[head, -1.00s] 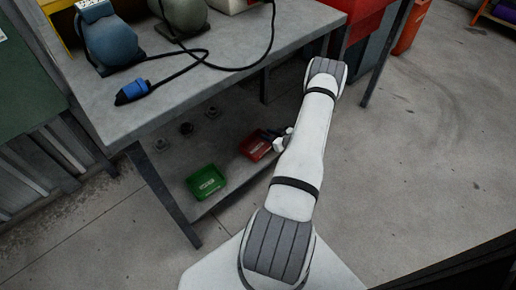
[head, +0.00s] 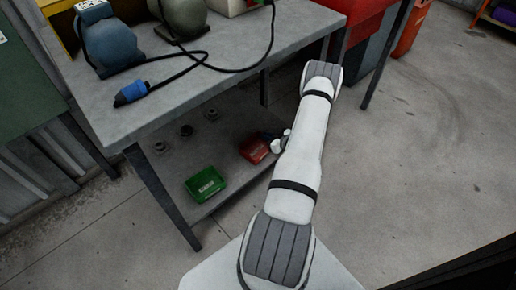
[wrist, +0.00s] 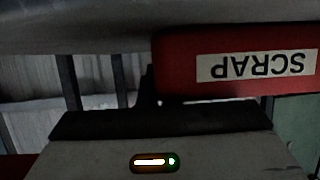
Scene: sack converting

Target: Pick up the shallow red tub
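The shallow red tub (head: 254,151) sits on the lower shelf under the bench, behind my forearm in the head view. My gripper (head: 268,136) is at its right side, close to or touching its rim; the forearm and wrist partly cover both. In the wrist view, a red wall with an upside-down SCRAP label (wrist: 255,66) fills the upper right, just beyond the gripper body. My fingertips are not clear in either view, so I cannot tell whether they are around the tub wall.
A green tub (head: 205,184) stands on the same shelf (head: 225,125), left and nearer. The bench top (head: 200,75) overhangs the shelf and carries machines and a cable with a blue plug (head: 131,93).

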